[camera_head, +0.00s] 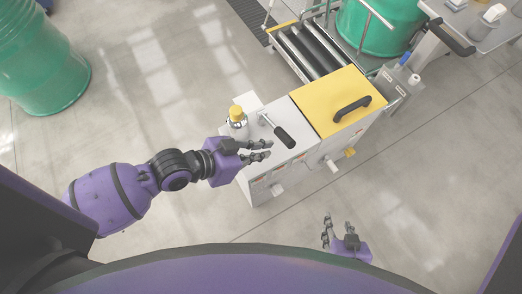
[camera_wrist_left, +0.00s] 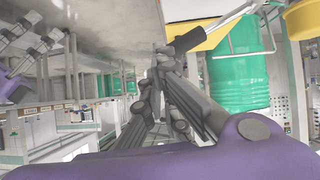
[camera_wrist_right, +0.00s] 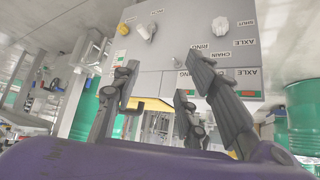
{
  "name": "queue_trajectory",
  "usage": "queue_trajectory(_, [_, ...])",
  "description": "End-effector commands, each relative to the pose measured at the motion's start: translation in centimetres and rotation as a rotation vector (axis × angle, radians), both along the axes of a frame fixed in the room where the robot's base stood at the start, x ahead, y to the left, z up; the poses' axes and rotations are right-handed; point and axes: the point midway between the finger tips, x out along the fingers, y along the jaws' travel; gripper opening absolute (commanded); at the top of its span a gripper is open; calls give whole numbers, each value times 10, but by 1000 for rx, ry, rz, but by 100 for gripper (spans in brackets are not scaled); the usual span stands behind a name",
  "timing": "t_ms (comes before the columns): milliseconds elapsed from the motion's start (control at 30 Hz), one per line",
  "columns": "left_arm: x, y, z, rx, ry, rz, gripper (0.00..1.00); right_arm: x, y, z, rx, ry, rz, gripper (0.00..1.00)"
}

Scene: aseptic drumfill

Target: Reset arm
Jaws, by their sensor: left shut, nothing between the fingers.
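My left gripper (camera_head: 268,149) is beside the front left of the white machine cabinet (camera_head: 262,182), just below a black-gripped lever (camera_head: 283,136) in the head view. Its fingers come together with nothing between them in the left wrist view (camera_wrist_left: 161,62). My right gripper (camera_head: 338,219) is apart from the cabinet, over bare floor in the head view. Its fingers are spread and empty in the right wrist view (camera_wrist_right: 160,75), where the cabinet's labelled front panel (camera_wrist_right: 190,40) with knobs lies ahead.
A roller conveyor (camera_head: 305,50) and green drum (camera_head: 375,27) are behind; another green drum (camera_head: 40,60) stands left. Floor between is free.

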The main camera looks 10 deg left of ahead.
Motion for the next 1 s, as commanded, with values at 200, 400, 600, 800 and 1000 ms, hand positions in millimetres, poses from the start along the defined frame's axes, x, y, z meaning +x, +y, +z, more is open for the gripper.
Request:
queue_trajectory(200, [0, 0, 0, 0, 0, 0, 0, 0, 1, 0, 3, 0, -4, 40])
queue_trajectory(400, [0, 0, 0, -2, 2, 3, 0, 0, 1, 0, 3, 1, -4, 40])
queue_trajectory(600, [31, 15, 1, 36, -96, 80, 0, -1, 1, 1, 4, 6, -3, 40])
queue_trajectory(800, [31, 57, -20, 58, -116, 352, 0, 5, 6, 11, 13, -1, 4, 40])
queue_trajectory(1000, [-34, 126, -69, 136, -5, 677, 0, 10, 12, 22, 21, -12, 16, 40])
